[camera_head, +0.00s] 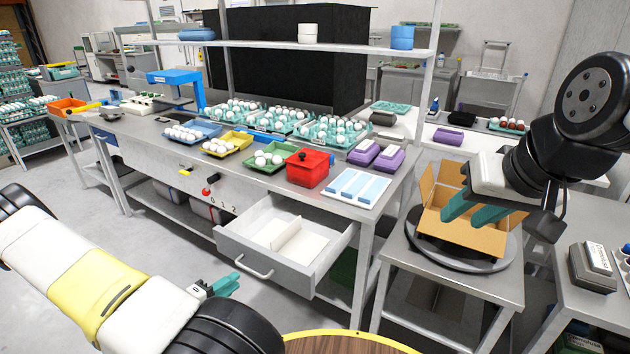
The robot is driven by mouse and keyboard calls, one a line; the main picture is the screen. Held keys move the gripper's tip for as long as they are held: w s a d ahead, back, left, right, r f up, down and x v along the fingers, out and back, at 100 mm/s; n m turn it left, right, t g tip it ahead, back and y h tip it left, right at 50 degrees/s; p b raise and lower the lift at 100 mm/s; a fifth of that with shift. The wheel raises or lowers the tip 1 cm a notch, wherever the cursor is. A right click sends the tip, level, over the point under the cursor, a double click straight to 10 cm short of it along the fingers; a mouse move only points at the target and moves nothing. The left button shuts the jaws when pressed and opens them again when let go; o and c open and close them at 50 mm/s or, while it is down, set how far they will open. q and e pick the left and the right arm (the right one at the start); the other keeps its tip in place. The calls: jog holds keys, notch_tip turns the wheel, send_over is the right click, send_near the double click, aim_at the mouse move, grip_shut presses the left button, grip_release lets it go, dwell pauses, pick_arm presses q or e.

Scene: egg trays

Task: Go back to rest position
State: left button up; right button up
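My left gripper (230,286) has short teal fingers and is at the lower left, over the floor in front of the workbench. It is seen at a steep angle, so its opening is unclear. My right gripper (464,220) points down over the open cardboard box (433,222) on the round grey turntable (428,247). Its two teal fingers are apart, with nothing visible between them. The fingertips overlap the box's inside in this view; their height above its bottom is unclear.
The workbench (372,207) holds egg trays, a red box (308,170) and a light-blue pad (355,187). Its drawer (263,257) is pulled open, with a white divider inside. A side table (595,300) stands at the right. The floor (150,235) at left is clear.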

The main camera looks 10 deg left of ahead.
pick_arm(q)
jog(key=w+a+r+m+g+y, duration=0.2)
jog(key=w+a+r+m+g, duration=0.1)
jog(key=w+m+g, duration=0.15)
jog(key=w+d+r+m+g+y, duration=0.1)
jog(key=w+r+m+y, duration=0.15)
jog(key=r, duration=0.75)
jog(key=w+d+r+m+g+y, duration=0.2)
jog(key=r+m+y, duration=0.1)
jog(key=r, duration=0.6)
jog(key=s+d+r+m, duration=0.1)
jog(key=s+d+r, duration=0.5)
jog(key=r, duration=0.4)
jog(key=s+d+r+m+h, duration=0.1)
jog(key=s+d+r+h, duration=0.1)
jog(key=s+d, duration=0.4)
jog(key=s+d+r+m+h, duration=0.2)
jog(key=s+d+r, duration=0.2)
jog(key=d, duration=0.5)
jog(key=s+g, duration=0.1)
jog(key=s, duration=0.1)
jog(key=shift+s+r+m, duration=0.2)
jog(key=shift+s+m, duration=0.1)
jog(key=shift+s, duration=0.05)
